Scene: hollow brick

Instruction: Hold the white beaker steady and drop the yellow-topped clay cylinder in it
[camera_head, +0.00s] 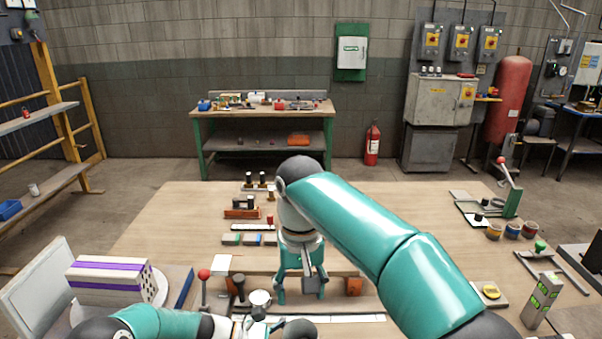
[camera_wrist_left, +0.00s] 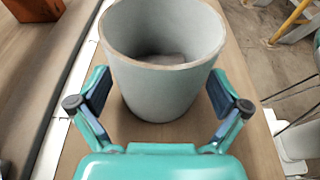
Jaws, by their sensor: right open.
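The white beaker (camera_head: 260,299) stands upright near the front edge of the table, and it fills the middle of the left wrist view (camera_wrist_left: 155,85). Its floor looks shadowed and greyish. My left gripper (camera_wrist_left: 160,95) is open, with one finger on each side of the beaker; a gap shows at the right finger. My right gripper (camera_head: 302,287) points down, open and empty, just right of the beaker. A clay-coloured cylinder with a yellowish top (camera_head: 494,232) stands at the right of the table, probably the yellow-topped one.
Blue-topped (camera_head: 513,230) and reddish (camera_head: 530,230) cylinders stand beside it. A red-knobbed lever (camera_head: 204,275) and a dark peg (camera_head: 239,286) are left of the beaker. A yellow item on a pad (camera_head: 490,291) lies front right. My right arm hides the table's middle.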

